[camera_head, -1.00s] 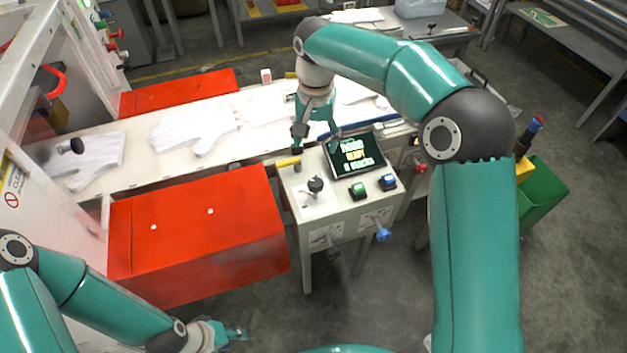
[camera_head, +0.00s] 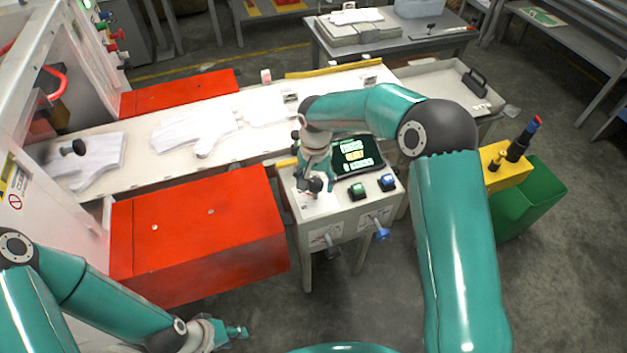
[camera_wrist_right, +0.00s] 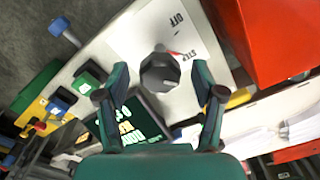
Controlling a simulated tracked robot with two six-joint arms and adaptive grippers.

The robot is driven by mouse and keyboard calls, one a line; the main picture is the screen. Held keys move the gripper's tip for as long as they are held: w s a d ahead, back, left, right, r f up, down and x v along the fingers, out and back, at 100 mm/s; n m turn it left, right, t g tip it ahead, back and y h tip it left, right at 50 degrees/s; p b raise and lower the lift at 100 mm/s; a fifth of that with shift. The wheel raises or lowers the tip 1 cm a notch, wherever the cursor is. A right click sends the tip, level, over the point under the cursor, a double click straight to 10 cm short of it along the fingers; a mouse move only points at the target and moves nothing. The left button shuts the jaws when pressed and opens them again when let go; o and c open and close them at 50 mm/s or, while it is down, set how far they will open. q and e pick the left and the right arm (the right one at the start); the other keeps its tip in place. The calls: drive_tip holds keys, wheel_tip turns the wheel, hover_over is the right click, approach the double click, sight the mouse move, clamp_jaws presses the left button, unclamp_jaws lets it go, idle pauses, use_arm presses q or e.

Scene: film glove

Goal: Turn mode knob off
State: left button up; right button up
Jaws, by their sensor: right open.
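The mode knob (camera_wrist_right: 160,73) is dark grey and faceted, with a red pointer beside it and the printed words STEP and OFF close by. The pointer is near STEP. The knob sits on the pale top of the control box (camera_head: 318,206). My right gripper (camera_wrist_right: 159,76) is open, with one finger on each side of the knob in the right wrist view; I cannot tell whether they touch it. In the head view the right gripper (camera_head: 317,182) comes down over the knob and partly hides it. My left gripper (camera_head: 236,332) is low at the left, away from the box; its opening is unclear.
A screen (camera_head: 353,155), a green button (camera_head: 358,190) and a blue button (camera_head: 388,182) are beside the knob. A blue-tipped handle (camera_head: 381,233) sticks out in front. A red cover (camera_head: 200,235) stands close on the left. White gloves (camera_head: 195,130) lie on the long table behind.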

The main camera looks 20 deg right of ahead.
drive_tip(key=shift+c, duration=0.3)
drive_tip(key=c, duration=1.1)
drive_tip(key=shift+a, duration=0.1)
